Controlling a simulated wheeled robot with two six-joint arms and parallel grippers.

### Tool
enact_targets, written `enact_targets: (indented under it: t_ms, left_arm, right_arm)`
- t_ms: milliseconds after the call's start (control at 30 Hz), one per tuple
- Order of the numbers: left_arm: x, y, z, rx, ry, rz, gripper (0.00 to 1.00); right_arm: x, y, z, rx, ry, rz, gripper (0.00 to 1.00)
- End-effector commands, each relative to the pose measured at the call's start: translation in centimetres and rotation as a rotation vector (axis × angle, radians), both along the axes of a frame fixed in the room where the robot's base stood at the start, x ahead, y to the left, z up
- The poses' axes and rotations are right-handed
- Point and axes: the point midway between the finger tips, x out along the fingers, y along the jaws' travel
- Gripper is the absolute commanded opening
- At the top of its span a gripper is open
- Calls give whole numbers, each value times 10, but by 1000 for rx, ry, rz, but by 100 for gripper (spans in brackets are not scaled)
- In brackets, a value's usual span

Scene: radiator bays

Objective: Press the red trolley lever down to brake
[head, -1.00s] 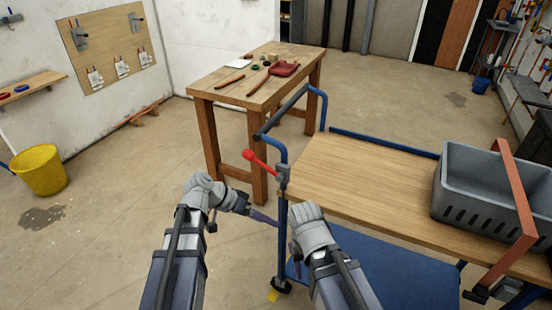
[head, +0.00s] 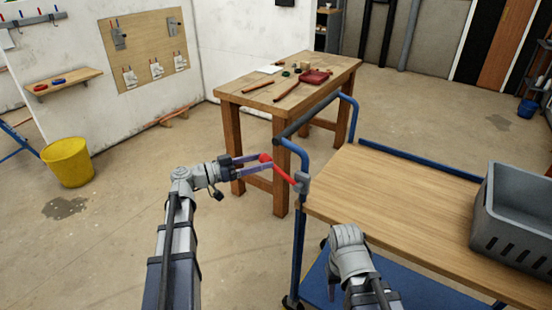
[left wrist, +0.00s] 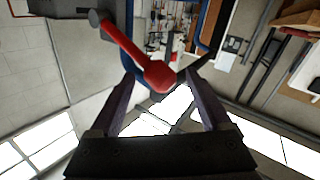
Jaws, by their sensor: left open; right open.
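The red lever (head: 284,173) is mounted on a grey bracket at the trolley's near left corner post. It slants up to the left and ends in a red knob (head: 265,157). My left gripper (head: 262,161) is open, with its fingers at the knob. In the left wrist view the red knob (left wrist: 160,76) shows between and just beyond the open fingertips (left wrist: 164,75); I cannot tell whether they touch. The trolley (head: 400,200) has a wooden top and blue frame. My right gripper is mostly hidden behind its grey wrist (head: 347,240), over the trolley's near edge.
A grey crate (head: 515,215) stands on the trolley's right side. A wooden workbench (head: 300,85) with tools stands behind the trolley handle (head: 307,120). A yellow bucket (head: 67,163) is on the floor at left.

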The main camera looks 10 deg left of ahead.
Motion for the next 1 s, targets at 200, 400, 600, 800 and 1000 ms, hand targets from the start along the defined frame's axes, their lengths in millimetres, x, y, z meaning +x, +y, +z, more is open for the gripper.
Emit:
enact_targets:
  t_ms: [200, 400, 600, 800, 1000]
  left_arm:
    - [21, -27, 0, 0, 1, -2, 81]
    - [30, -40, 0, 0, 1, -1, 81]
    - [31, -42, 0, 0, 1, 0, 81]
    - [31, -42, 0, 0, 1, 0, 74]
    - [31, -41, 0, 0, 1, 0, 51]
  right_arm:
    - [0, 0, 0, 0, 0, 0, 50]
    - [0, 0, 0, 0, 0, 0, 50]
    - [0, 0, 0, 0, 0, 0, 50]
    - [0, 0, 0, 0, 0, 0, 50]
    - [0, 0, 0, 0, 0, 0, 50]
